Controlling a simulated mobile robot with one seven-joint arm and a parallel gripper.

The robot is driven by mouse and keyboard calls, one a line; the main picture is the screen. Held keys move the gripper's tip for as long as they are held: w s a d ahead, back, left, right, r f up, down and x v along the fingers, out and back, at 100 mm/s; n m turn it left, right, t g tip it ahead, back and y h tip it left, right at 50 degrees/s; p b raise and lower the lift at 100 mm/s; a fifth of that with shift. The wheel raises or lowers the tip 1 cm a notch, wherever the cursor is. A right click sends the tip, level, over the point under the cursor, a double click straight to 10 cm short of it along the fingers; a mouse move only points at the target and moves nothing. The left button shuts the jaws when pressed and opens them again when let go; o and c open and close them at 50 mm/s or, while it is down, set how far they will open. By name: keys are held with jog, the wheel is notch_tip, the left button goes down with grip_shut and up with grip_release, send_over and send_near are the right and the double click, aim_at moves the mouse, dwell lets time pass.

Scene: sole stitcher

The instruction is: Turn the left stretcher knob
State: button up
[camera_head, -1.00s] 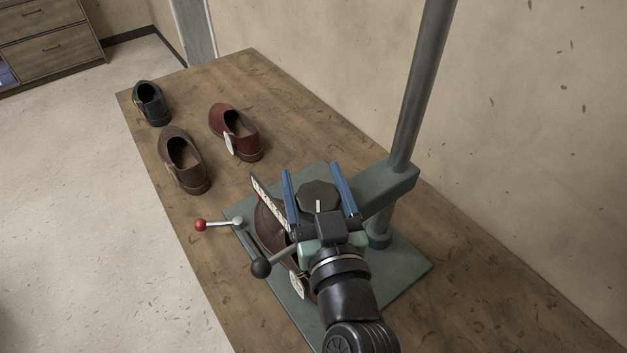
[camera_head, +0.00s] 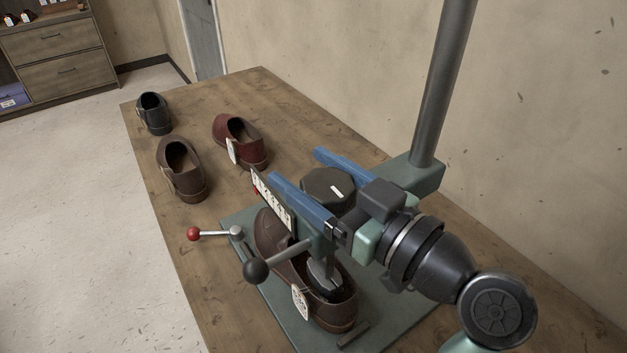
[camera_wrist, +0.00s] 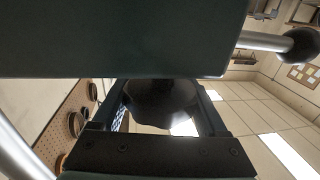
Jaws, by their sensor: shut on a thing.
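A dark eight-sided knob (camera_head: 326,187) with a short white mark on top sits at the upper part of the green stretcher machine (camera_head: 398,318). The mark slants from upper left to lower right. My gripper (camera_head: 297,165) comes in from the right with its two blue fingers on either side of the knob, shut on it. In the wrist view the knob (camera_wrist: 162,102) shows dark between the fingers. A brown shoe (camera_head: 270,233) is on the machine below, partly hidden by my gripper and the machine's parts. A scale strip (camera_head: 273,200) stands beside the near finger.
A red-tipped lever (camera_head: 194,233) and a black ball-ended lever (camera_head: 256,270) stick out to the left. A thick grey post (camera_head: 443,85) rises behind. Black (camera_head: 153,113), brown (camera_head: 181,170) and red (camera_head: 240,142) shoes stand on the wooden table (camera_head: 290,105).

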aim_at(349, 199)
jog(key=shift+s+a+n+g+y, duration=0.1)
jog(key=shift+n+g+y, duration=0.2)
jog(key=shift+g, duration=0.1)
jog(key=o, duration=1.3)
jog(key=v, duration=0.7)
jog(key=shift+s+d+b, duration=0.15)
jog(key=shift+d+b, duration=0.1)
jog(key=shift+b, duration=0.05)
